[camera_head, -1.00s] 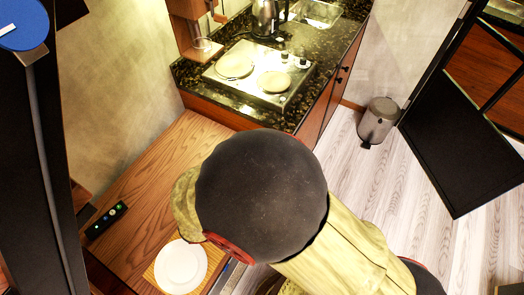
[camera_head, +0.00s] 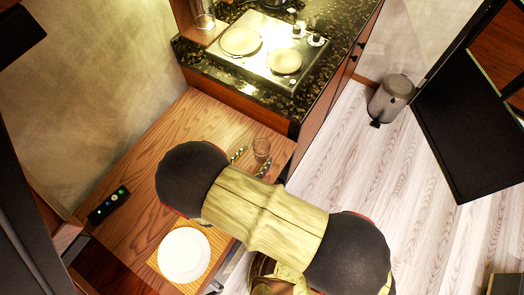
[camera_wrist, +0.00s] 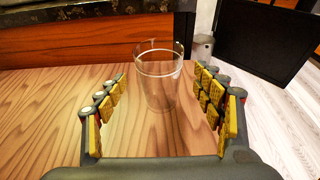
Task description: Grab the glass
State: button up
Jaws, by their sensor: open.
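A clear, empty glass (camera_head: 261,149) stands upright on the wooden table (camera_head: 140,150), near its far right corner. It also shows in the wrist view (camera_wrist: 159,82), centred ahead of my palm. My gripper (camera_head: 251,161) is open, with one finger row on each side of the glass's line. In the wrist view the yellow-padded fingers of my gripper (camera_wrist: 161,80) flank the glass with gaps on both sides. The glass is at about the fingertips, and I see no contact. My arm hides part of the table.
A white plate (camera_head: 184,254) lies on a woven mat at the table's near edge, and a black remote (camera_head: 108,205) lies at the left. Beyond the table is a counter with a hob (camera_head: 262,46). Another glass (camera_head: 204,20) stands at back left. A bin (camera_head: 391,97) stands on the floor.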

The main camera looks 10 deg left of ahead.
aim_at(266, 145)
jog(key=x, duration=0.3)
jog(key=b+x, duration=0.1)
jog(key=x, duration=0.1)
jog(key=shift+f, duration=0.3)
jog(key=shift+a, duration=0.1)
jog(key=shift+s, duration=0.1)
jog(key=shift+c, duration=0.2)
jog(key=c, duration=1.4)
jog(key=shift+r, duration=0.1)
